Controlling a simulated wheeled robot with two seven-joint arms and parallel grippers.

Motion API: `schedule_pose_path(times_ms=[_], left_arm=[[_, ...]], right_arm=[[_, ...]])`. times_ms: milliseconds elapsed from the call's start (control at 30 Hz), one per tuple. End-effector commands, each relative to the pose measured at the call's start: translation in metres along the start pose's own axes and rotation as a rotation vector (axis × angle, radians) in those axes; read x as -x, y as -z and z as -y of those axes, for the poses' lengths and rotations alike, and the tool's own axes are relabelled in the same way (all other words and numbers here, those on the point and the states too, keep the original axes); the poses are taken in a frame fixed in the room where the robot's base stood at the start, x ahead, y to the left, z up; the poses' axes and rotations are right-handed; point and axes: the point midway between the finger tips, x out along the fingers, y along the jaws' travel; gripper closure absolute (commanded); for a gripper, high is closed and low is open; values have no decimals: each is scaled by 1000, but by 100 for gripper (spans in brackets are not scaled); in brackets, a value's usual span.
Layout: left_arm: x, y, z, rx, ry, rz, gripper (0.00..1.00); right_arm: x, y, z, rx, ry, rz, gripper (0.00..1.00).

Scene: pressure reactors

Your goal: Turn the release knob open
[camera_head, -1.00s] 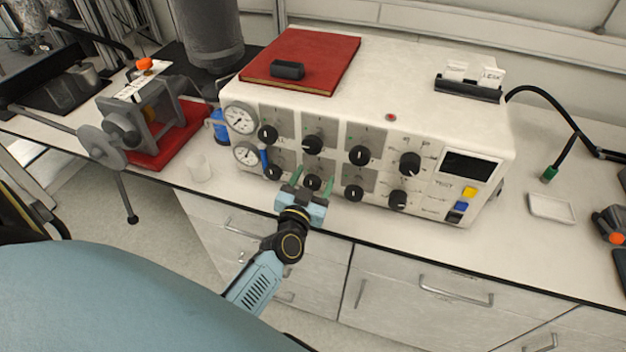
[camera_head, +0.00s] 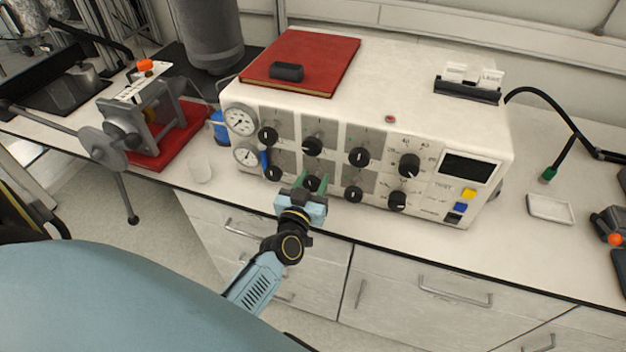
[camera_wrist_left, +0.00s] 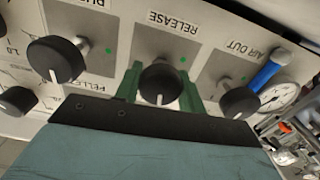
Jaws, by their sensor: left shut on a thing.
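The release knob (camera_wrist_left: 160,82) is black with a white mark and sits under the RELEASE label (camera_wrist_left: 173,22) in the left wrist view. My left gripper (camera_wrist_left: 161,90) has its green fingers on both sides of this knob and is shut on it. In the head view the left gripper (camera_head: 312,183) is at the lower row of knobs on the white control box (camera_head: 430,120), and it partly hides the release knob (camera_head: 313,183). My right gripper is not in view.
The air out knob (camera_wrist_left: 238,102) and another black knob (camera_wrist_left: 56,60) flank the held one closely. A blue lever (camera_wrist_left: 264,74) and gauges (camera_head: 240,120) are at the panel's left end. A red book (camera_head: 315,60) lies on the box. A small beaker (camera_head: 200,168) stands left of it.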

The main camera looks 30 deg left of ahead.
Motion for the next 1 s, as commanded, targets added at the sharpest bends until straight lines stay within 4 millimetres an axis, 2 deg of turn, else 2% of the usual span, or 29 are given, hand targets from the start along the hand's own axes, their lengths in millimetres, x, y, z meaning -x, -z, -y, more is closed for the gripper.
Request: schedule_pose_path(times_ms=[400, 1000], left_arm=[[0, 0, 1, 393, 0, 1, 83], [0, -1, 1, 964, 0, 0, 83]], right_arm=[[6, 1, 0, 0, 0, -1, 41], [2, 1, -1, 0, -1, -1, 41]])
